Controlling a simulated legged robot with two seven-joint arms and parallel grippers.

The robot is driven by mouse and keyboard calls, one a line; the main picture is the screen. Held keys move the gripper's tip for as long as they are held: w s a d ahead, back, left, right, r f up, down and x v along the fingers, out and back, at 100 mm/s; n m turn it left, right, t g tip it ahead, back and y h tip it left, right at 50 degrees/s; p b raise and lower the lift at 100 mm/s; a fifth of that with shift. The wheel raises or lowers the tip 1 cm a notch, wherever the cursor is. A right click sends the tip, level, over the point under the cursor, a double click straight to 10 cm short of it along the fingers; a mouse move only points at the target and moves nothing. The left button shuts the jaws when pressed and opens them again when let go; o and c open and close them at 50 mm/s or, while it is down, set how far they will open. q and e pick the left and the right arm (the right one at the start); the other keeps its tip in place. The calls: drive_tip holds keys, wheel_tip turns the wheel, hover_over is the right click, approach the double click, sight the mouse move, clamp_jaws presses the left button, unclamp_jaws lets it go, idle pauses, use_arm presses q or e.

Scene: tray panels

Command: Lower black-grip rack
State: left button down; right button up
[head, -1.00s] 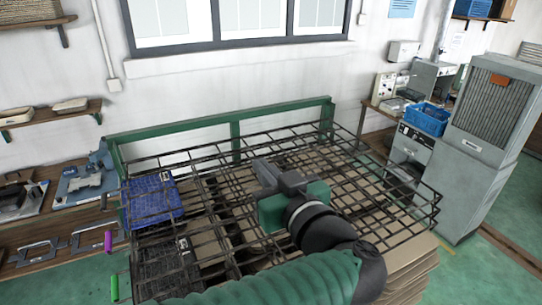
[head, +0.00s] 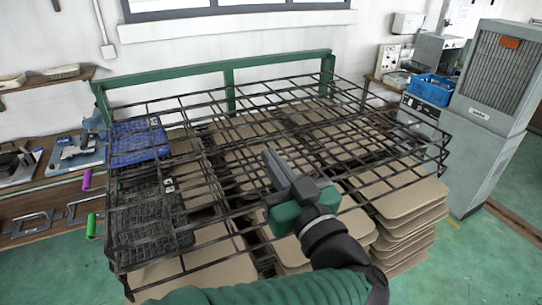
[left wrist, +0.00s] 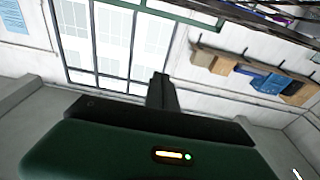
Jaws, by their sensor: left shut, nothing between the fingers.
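A black wire rack (head: 400,180) lies roughly flat, hinged-looking along a green frame (head: 229,88) at the wall. A purple grip (head: 87,180) and a green grip (head: 91,226) stick out at its left side; I cannot make out a black grip. My left gripper (head: 276,166) is over the front part of the rack, shut and empty; I cannot tell whether it touches the wires. In the left wrist view, its dark fingers (left wrist: 162,94) point toward the window and wall. My right gripper is not in view.
Stacks of tan panels (head: 405,238) sit under the rack. A blue mesh tray (head: 140,141) and a black one (head: 150,222) show at its left. A grey cabinet (head: 489,124) stands to the right. Wall shelves and a tool bench flank the left; green floor is clear in front.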

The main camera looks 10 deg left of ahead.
use_arm(q)
wheel_tip(320, 180, down, 12)
drive_tip(key=s+d+b, duration=0.1)
drive_tip(key=d+b, duration=0.1)
drive_tip(key=b, duration=0.4)
drive_tip(key=shift+b, duration=0.3)
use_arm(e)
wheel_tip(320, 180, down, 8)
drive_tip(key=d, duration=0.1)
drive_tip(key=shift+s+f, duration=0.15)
use_arm(q)
drive_tip(key=shift+a+r, duration=0.1)
